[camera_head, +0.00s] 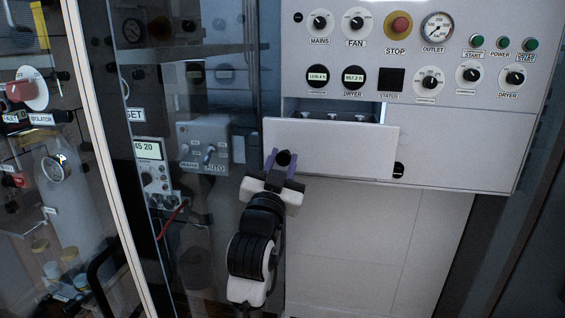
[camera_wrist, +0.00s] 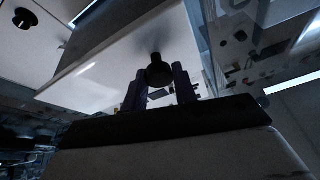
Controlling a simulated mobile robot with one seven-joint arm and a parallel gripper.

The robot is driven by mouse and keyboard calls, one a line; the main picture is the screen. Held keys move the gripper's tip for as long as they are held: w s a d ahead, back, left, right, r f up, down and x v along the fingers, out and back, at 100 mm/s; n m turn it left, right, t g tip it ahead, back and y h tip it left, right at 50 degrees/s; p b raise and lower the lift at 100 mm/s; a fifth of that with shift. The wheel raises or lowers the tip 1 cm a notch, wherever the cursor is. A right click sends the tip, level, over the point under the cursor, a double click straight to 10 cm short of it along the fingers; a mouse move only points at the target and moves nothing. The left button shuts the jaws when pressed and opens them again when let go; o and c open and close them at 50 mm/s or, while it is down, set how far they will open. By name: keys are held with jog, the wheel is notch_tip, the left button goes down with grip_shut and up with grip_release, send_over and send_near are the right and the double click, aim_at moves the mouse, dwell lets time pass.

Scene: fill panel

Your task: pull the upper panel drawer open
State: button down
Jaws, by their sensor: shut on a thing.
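The upper panel drawer (camera_head: 340,149) is a white drawer below the dials, standing partly open with its front out from the panel. Several small items show inside it over the top edge. Its black knob (camera_head: 284,158) is near the left end of the front. My gripper (camera_head: 284,166) is at this knob with its purple fingers on either side, shut on it. In the wrist view the drawer front (camera_wrist: 110,65) fills the upper left, and the knob (camera_wrist: 158,70) sits between the fingertips (camera_wrist: 160,85). The exact finger contact is hard to see.
The control panel (camera_head: 455,57) with dials, a red stop button (camera_head: 398,26) and green buttons is above. A glass door frame (camera_head: 105,150) and grey switch boxes (camera_head: 205,142) stand close at left.

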jog(key=shift+d, duration=0.1)
jog(key=c, duration=1.1)
grip_release()
jog(key=shift+s+f, duration=0.1)
jog(key=shift+f, duration=0.05)
